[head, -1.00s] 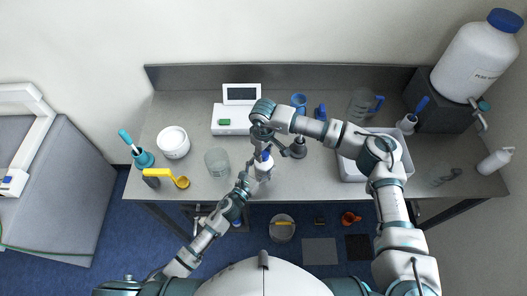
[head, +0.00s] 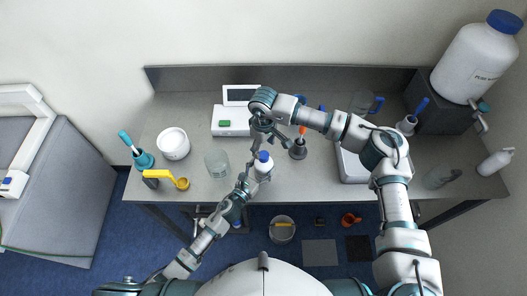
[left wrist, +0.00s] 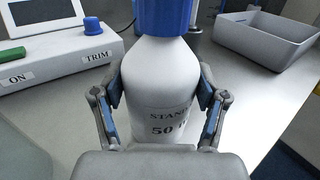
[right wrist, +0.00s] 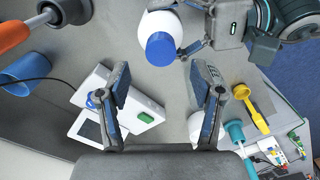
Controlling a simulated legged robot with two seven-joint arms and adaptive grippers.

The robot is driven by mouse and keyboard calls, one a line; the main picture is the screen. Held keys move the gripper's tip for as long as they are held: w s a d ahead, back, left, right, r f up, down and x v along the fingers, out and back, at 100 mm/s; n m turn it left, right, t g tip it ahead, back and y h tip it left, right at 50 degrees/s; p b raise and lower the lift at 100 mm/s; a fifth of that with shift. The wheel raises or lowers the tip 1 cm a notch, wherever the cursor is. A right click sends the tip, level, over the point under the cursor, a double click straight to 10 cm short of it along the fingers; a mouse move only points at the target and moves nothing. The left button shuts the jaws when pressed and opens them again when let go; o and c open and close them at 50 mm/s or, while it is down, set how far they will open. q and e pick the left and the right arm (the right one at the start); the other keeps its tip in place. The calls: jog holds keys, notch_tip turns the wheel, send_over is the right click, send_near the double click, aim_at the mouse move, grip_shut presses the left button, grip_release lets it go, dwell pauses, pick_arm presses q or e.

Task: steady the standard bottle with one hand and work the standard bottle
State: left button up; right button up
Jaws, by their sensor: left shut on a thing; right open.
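The standard bottle (head: 263,169) is white with a blue cap (head: 264,156) and stands upright near the table's front edge. My left gripper (head: 250,176) is shut on its body from the front left. In the left wrist view both fingers press the sides of the bottle (left wrist: 162,85), partly covering the printed label; the cap (left wrist: 165,14) sits on top. My right gripper (head: 268,140) is open and empty, just behind and above the bottle. In the right wrist view the cap (right wrist: 160,48) lies beyond the open fingertips (right wrist: 162,72), apart from them.
A glass beaker (head: 217,164) and white bowl (head: 173,142) are to the left. A dark stand holding an orange-handled tool (head: 302,132) is close on the right, with a grey tray (head: 351,168) beyond it.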

aim_at(264, 155)
jog(key=shift+o, duration=0.3)
notch_tip(264, 155, up, 7)
notch_tip(264, 155, down, 12)
jog(key=m, duration=1)
jog(key=shift+s, duration=0.1)
grip_shut()
jog(key=n, duration=0.4)
jog(key=shift+r, duration=0.1)
jog(key=shift+n, duration=0.3)
